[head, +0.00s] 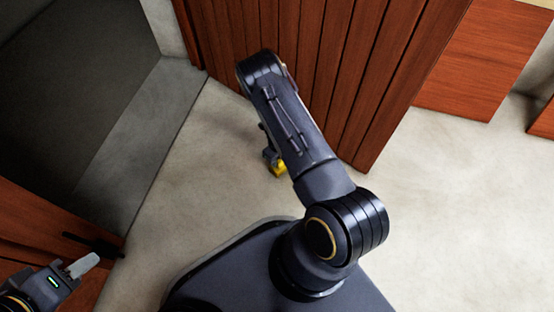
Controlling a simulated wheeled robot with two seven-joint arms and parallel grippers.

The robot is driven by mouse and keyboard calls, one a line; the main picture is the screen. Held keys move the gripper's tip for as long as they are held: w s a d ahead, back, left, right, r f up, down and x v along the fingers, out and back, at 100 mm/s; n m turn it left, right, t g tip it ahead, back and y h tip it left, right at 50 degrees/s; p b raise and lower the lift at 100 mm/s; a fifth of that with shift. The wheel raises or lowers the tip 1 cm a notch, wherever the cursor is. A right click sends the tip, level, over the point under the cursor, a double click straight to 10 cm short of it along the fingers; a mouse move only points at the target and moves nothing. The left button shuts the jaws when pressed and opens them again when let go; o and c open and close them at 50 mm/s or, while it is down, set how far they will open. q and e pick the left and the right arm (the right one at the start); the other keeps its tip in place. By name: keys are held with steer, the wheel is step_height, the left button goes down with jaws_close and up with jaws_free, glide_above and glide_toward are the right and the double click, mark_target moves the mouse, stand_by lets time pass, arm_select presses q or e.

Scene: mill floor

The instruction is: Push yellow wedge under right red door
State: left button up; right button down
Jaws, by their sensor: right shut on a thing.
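The right red door (335,75) is a tall panel of vertical wooden boards, standing open across the upper middle. My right arm crosses in front of it and hides part of its lower edge. The yellow wedge (281,169) shows as a small patch beside that arm, low by the floor on the near side of the door. My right gripper (274,160) is shut on the wedge, mostly hidden by my forearm. A gap to the door's edge seems to remain, but the contact area is hidden. My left gripper (82,265) is at the lower left, its pale fingers seen edge-on.
Another red wooden door (30,222) with a black handle (93,244) is at the lower left, beside my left gripper. A dark doorway recess (75,95) lies beyond. The pale floor (185,170) is clear between the doors. Red panels (485,65) are at the upper right.

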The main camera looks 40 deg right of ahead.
steer(key=shift+d, duration=0.2)
steer(key=c, duration=1.1)
jaws_free()
steer(key=shift+o, duration=0.2)
steer(key=shift+a, duration=0.1)
